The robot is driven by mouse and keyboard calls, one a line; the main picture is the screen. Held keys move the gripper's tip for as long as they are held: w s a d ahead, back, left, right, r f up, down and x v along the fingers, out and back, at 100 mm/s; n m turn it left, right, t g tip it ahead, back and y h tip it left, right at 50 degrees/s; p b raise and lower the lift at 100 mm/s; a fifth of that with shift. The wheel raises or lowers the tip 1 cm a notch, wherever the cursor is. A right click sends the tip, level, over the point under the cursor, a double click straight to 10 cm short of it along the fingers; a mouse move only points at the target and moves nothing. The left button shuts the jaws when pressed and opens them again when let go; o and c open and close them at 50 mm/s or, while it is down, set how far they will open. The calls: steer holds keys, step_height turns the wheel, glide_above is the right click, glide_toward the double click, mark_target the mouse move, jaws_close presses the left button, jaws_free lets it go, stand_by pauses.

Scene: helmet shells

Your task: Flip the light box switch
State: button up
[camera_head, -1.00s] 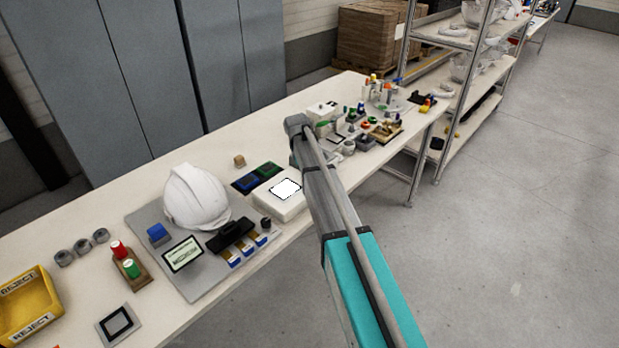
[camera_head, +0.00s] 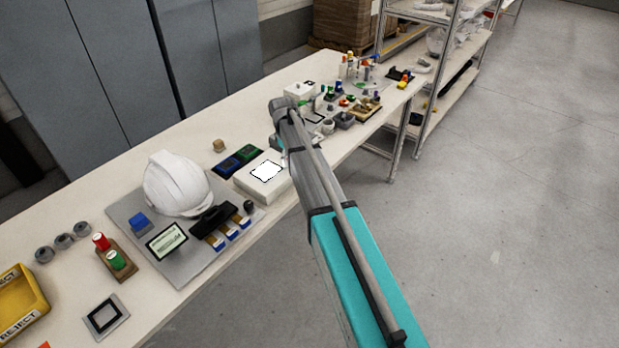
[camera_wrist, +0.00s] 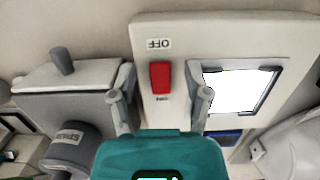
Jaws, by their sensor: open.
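The light box (camera_head: 252,183) is a white box with a bright white panel on top, on the table beside the helmet. In the wrist view the light box (camera_wrist: 222,30) fills the upper right, its panel lit white. Its red switch (camera_wrist: 160,77) sits left of the panel, between an OFF label above and a second label below that reads like ON. My gripper (camera_wrist: 160,97) is open, with one finger on each side of the red switch as seen from the wrist. I cannot tell whether it touches. In the head view my arm hides the switch.
A white helmet (camera_head: 178,184) stands on a grey board left of the light box. Blue and green trays (camera_head: 238,160) lie behind the box. In the wrist view, a grey-lidded box (camera_wrist: 70,76) and a dark cylinder (camera_wrist: 70,146) stand close on the left.

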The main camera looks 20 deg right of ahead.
steer(key=shift+s+d+t+y, duration=0.1)
steer(key=shift+s+t+y, duration=0.2)
steer(key=shift+t+y, duration=0.15)
steer(key=shift+w+r+p, duration=0.15)
steer(key=shift+r+p, duration=0.2)
step_height(320, 180, up, 13)
steer(key=p, duration=1.3)
steer(key=s+r+m+p, duration=0.1)
steer(key=s+m, duration=0.6)
steer(key=s, duration=1.9)
steer(key=shift+s+a, duration=0.15)
steer(key=shift+a, duration=0.3)
steer(key=shift+s, duration=0.4)
